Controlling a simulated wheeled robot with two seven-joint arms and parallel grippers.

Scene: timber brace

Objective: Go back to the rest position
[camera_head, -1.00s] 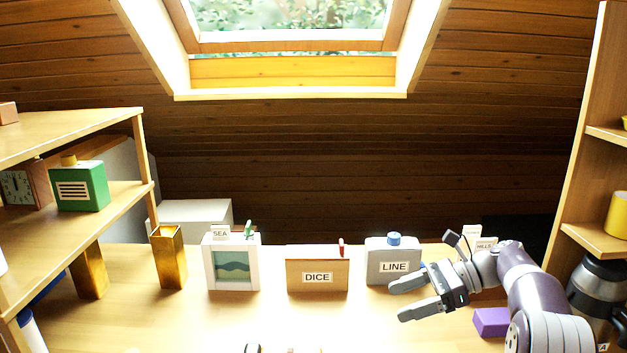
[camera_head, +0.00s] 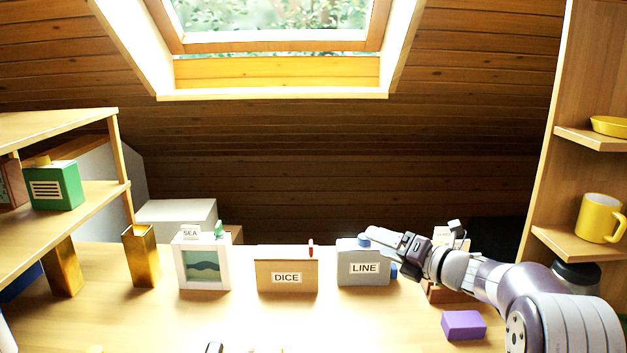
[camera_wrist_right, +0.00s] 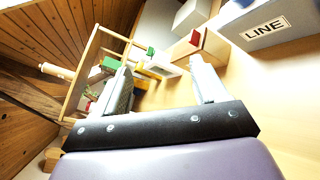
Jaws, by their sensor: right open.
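My right gripper (camera_head: 382,251) is at the right of the desk in the head view, level with the grey LINE box (camera_head: 362,270) and in front of its right part. Its fingers point left and hide part of the box and its blue top knob. In the right wrist view the two fingers of this gripper (camera_wrist_right: 160,88) stand apart with nothing held between them. The LINE box (camera_wrist_right: 265,28) shows there at the upper right, beside the fingers. Whether the gripper touches the box I cannot tell. My left gripper is in neither view.
A DICE box (camera_head: 287,275), a white SEA frame (camera_head: 203,263) and a gold vase (camera_head: 141,256) stand in a row leftward. A purple block (camera_head: 464,325) lies below my right arm. Shelves flank both sides; a yellow mug (camera_head: 599,218) stands on the right one. The desk's middle front is mostly clear.

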